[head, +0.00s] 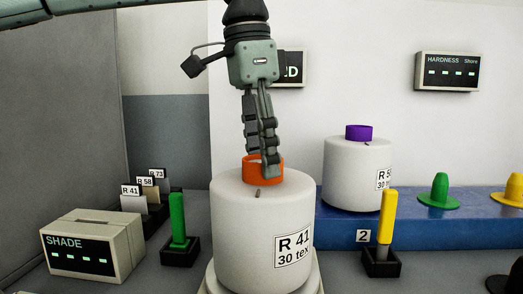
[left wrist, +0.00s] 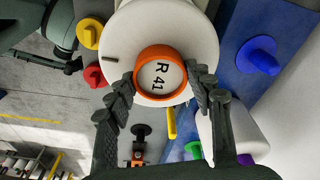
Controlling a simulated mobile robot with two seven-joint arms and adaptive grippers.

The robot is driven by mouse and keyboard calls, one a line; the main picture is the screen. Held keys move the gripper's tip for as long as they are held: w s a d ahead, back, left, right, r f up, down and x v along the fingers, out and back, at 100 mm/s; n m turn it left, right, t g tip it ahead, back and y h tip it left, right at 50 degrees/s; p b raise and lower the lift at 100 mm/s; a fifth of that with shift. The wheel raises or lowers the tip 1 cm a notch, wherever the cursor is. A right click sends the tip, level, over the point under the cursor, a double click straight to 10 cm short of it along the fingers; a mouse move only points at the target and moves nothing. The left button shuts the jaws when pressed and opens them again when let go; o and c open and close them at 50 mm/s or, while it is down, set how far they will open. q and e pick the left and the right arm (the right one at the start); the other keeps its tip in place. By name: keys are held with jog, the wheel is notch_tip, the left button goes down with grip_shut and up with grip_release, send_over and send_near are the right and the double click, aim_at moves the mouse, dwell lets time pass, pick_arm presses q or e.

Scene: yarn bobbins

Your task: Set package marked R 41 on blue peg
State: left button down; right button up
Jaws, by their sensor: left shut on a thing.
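The package marked R 41 (head: 240,225) is a large white upright bobbin with an orange tube end (head: 250,175) on top. The left wrist view looks down on its orange ring (left wrist: 160,58), with R 41 on the disc inside. My left gripper (head: 262,170) points down, its fingers shut on the orange tube end. The blue peg (left wrist: 258,52) shows in the left wrist view on a blue surface, bare and apart from the package. It does not show in the head view. My right gripper is not in clear view.
A white bobbin with a purple end (head: 358,170) stands on the blue bench (head: 340,225), near green (head: 439,190) and yellow (head: 512,190) pegs. Green (head: 178,218) and yellow (head: 386,220) posts and a shade box (head: 92,250) flank the package.

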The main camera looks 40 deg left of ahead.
pick_arm(q)
jog(key=c, duration=0.5)
grip_release()
jog(key=shift+c, duration=0.2)
jog(key=shift+f, duration=0.2)
notch_tip(320, 180, up, 12)
jog(key=s, duration=0.1)
jog(key=shift+s+a, duration=0.15)
jog(key=shift+a, duration=0.25)
